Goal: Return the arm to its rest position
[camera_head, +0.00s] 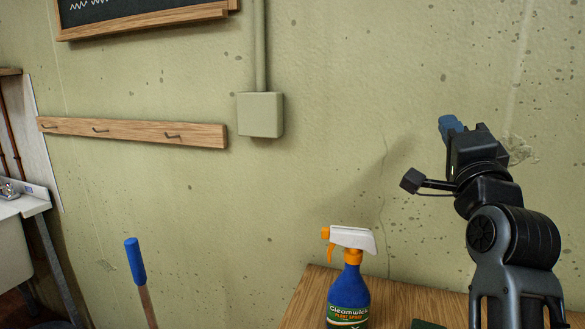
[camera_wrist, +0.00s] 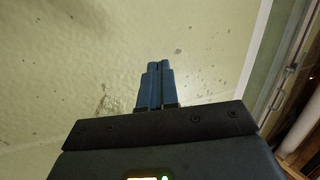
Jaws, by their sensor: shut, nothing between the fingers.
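My gripper (camera_head: 450,126) is raised at the right of the head view, high above the wooden surface and in front of the green wall. In the wrist view my gripper (camera_wrist: 159,66) shows its two blue fingers side by side, shut with nothing between them. The arm is bent upward, and the fingers point toward the wall. No object touches the gripper.
A blue spray bottle (camera_head: 348,295) with a white and orange head stands on a wooden surface (camera_head: 300,300), left of my arm. A wooden hook rail (camera_head: 130,132) and a grey box (camera_head: 260,115) are on the wall. A blue-topped handle (camera_head: 135,262) stands lower left.

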